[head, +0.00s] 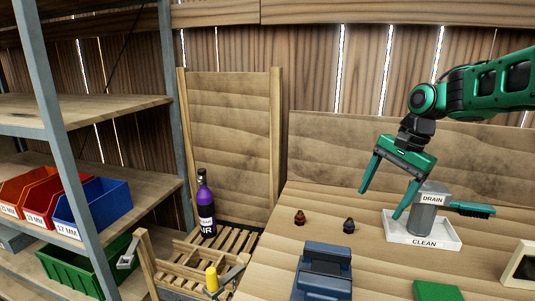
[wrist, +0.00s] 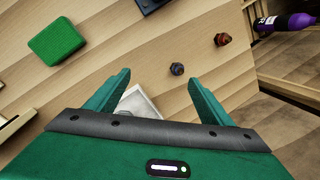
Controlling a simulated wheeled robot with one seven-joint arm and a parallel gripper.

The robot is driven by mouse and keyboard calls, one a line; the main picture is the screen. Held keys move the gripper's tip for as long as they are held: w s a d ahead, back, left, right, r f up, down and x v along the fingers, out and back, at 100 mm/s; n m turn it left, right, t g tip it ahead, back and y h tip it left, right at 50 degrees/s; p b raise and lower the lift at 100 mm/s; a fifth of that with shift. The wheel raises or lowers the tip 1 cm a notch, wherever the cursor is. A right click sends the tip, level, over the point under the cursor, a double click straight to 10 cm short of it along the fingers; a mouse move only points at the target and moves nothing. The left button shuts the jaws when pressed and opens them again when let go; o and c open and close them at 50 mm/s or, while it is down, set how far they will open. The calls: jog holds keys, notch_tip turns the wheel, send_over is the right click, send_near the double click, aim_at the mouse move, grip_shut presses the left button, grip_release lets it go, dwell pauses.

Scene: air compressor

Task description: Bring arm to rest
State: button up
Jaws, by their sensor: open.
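My gripper (head: 383,190) is green with two long fingers. It hangs in the air above the right part of the wooden workbench (head: 312,215), beside the grey cup marked DRAIN (head: 432,209) in the head view. In the wrist view my gripper (wrist: 158,90) has its fingers spread wide with nothing between them. A corner of the white tray marked CLEAN (wrist: 138,103) shows behind the fingers there. The cup stands on this tray (head: 399,236) in the head view. My arm reaches in from the right edge.
A red fitting (head: 300,218) and a dark fitting (head: 349,226) stand on the bench. A blue device (head: 323,270) and a green pad (head: 438,290) are at the front. A purple bottle (head: 206,205) stands left. Bare wood lies between.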

jog(key=s+f+n+t, duration=0.1)
jog(key=s+f+n, duration=0.1)
jog(key=s+n, duration=0.1)
jog(key=s+f+n+t+h, duration=0.1)
jog(key=s+f+n, duration=0.2)
jog(key=s, duration=0.3)
jog(key=s+f+n+t+h, duration=0.1)
jog(key=s+f+n, duration=0.1)
jog(key=s+n, duration=0.3)
jog(key=shift+s+f, duration=0.2)
jog(key=s+d+m, duration=0.1)
jog(key=s+d, duration=0.1)
jog(key=s+d+f+m+g, duration=0.1)
jog(key=s+d, duration=0.2)
jog(key=s+d+m+g+h, duration=0.1)
jog(key=s+d, duration=0.2)
jog(key=shift+s+d+f, duration=0.1)
jog(key=shift+s+f, duration=0.05)
jog(key=s+d+m, duration=0.1)
jog(key=s, duration=0.1)
jog(key=s+d+m+g, duration=0.1)
jog(key=s, duration=0.2)
jog(key=s+d+m+g, duration=0.1)
jog(key=s, duration=0.2)
jog(key=shift+s+d+f+y, duration=0.1)
jog(key=shift+s+f+y, duration=0.05)
jog(key=shift+f+y, duration=0.2)
